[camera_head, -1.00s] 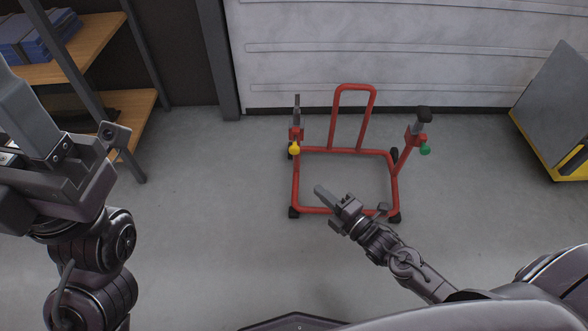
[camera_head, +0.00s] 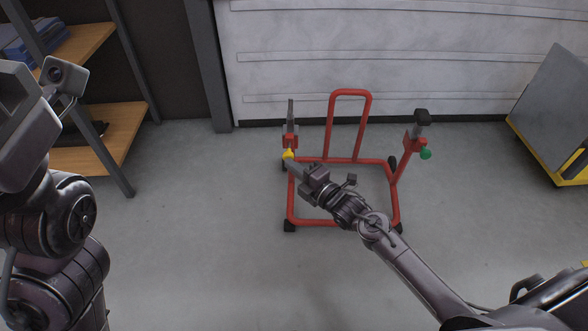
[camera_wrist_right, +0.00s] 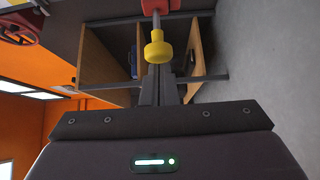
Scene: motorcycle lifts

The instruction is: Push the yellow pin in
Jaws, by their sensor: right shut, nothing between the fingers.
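The yellow pin (camera_head: 288,154) is on the left post of a red motorcycle lift (camera_head: 345,223). In the right wrist view the yellow pin (camera_wrist_right: 159,48) shows its round knob, with a short shaft running into a red bracket (camera_wrist_right: 163,6). My right gripper (camera_head: 292,164) is shut and empty, its fingertips close to the knob. In the right wrist view the shut fingers (camera_wrist_right: 161,72) point at the knob and partly overlap it; I cannot tell whether they touch. A green knob (camera_head: 425,154) is on the lift's right post. My left arm is at the left edge, its fingers outside the picture.
A shelf (camera_head: 92,160) with blue items (camera_head: 38,42) stands at the left. A grey panel on a yellow base (camera_head: 553,166) is at the right. A pale wall is behind the lift. The grey floor in front and to its left is clear.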

